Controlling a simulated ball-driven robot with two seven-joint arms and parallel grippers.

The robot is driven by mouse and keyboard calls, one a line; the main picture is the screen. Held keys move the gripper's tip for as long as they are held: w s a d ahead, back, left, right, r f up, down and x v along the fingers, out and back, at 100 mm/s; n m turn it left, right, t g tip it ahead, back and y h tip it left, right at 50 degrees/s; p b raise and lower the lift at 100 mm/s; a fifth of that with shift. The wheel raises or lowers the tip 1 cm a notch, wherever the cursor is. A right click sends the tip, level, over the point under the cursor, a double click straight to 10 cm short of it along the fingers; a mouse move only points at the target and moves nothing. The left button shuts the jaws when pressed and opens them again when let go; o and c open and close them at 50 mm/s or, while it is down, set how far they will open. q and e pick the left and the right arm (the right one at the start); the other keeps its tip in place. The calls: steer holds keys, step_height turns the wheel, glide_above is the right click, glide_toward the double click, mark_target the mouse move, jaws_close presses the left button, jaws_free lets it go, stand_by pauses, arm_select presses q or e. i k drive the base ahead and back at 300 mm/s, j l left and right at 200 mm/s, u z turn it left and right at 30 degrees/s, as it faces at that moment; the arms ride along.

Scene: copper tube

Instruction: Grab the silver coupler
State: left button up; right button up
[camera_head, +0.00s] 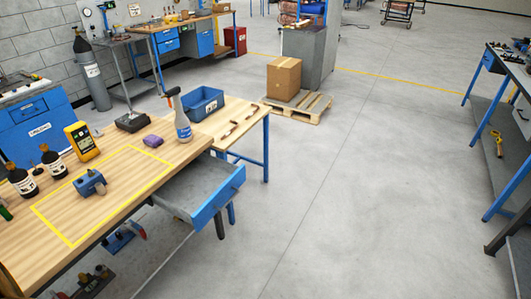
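I cannot make out a silver coupler in the head view. A small blue device with dark grey parts (89,183) sits inside a yellow taped rectangle on the wooden workbench (150,205). Small copper-coloured pieces (232,130) lie on the bench top beyond it, near its right end; they are too small to tell apart. Neither of my grippers is in view.
A grey drawer with a blue front (218,201) stands open below the bench. Dark bottles (53,162), a yellow meter (82,142), a spray bottle (183,126) and a blue bin (203,103) stand on top. A pallet (298,107) bears a box. The middle floor is clear.

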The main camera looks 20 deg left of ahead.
mark_target(100, 188)
steer(key=u, duration=2.25)
steer(key=i+j, duration=0.9)
steer(key=j, duration=0.15)
steer(key=l+z, duration=0.05)
